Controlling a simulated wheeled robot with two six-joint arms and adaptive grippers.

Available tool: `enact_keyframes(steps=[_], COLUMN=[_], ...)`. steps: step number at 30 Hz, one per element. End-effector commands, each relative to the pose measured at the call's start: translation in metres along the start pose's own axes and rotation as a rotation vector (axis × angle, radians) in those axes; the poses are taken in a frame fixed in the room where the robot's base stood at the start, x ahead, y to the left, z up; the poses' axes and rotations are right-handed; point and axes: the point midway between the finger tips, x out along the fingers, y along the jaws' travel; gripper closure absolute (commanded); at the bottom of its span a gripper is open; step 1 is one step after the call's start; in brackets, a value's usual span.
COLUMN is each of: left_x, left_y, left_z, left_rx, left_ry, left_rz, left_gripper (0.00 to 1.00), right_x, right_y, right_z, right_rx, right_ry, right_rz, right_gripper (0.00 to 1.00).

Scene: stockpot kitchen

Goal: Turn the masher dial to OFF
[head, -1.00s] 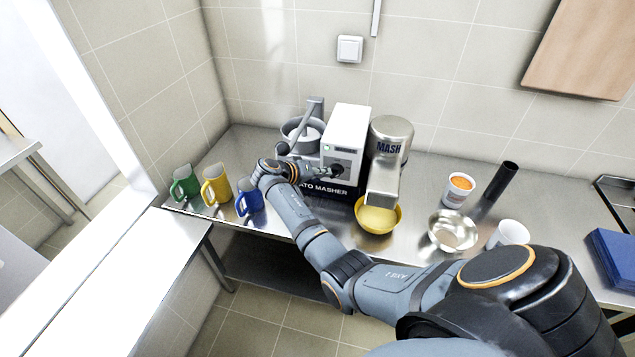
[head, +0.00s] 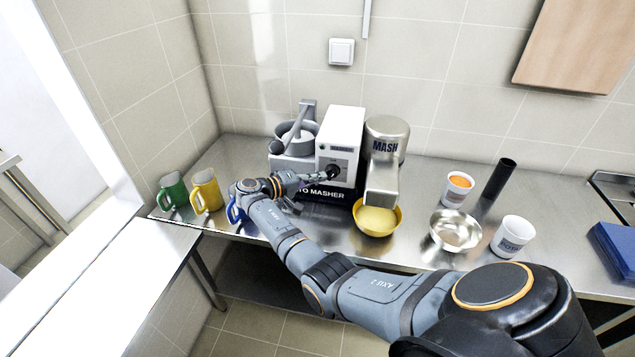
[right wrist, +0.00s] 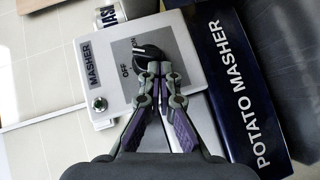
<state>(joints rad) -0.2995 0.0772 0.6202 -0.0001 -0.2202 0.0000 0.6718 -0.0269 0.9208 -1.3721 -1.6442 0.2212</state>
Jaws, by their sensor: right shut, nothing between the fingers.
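The potato masher has a white control box (head: 346,126) at the back of the steel counter, and its side panel shows in the right wrist view (right wrist: 180,40). Its black dial (right wrist: 150,54) sits between the printed words ON and OFF; its exact pointing is partly hidden by my fingers. The dial also shows in the head view (head: 333,172). My left gripper is not in view.
A yellow bowl (head: 377,229) stands below the steel MASH chute (head: 383,183). Green (head: 173,191), yellow (head: 207,190) and blue mugs stand left, the blue one partly behind my arm. A steel bowl (head: 455,243) and white cups are at right.

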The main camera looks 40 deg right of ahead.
Motion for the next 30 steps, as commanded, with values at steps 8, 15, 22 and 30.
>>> enact_keyframes(steps=[8,15,22,30], left_x=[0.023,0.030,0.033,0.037], left_y=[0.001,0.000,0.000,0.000], left_z=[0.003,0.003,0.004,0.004], left_rx=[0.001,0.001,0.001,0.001], left_ry=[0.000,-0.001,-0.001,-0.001], left_rz=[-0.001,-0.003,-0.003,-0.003], left_gripper=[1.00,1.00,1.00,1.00], right_x=[0.002,0.003,0.004,0.004], right_y=[-0.008,-0.009,-0.010,-0.011], right_z=[0.002,0.003,0.004,0.004], right_rx=[-0.103,-0.148,-0.147,-0.147], right_ry=[0.000,0.000,0.000,0.000], right_rz=[0.102,0.148,0.146,0.146], right_gripper=[1.00,1.00,1.00,1.00])
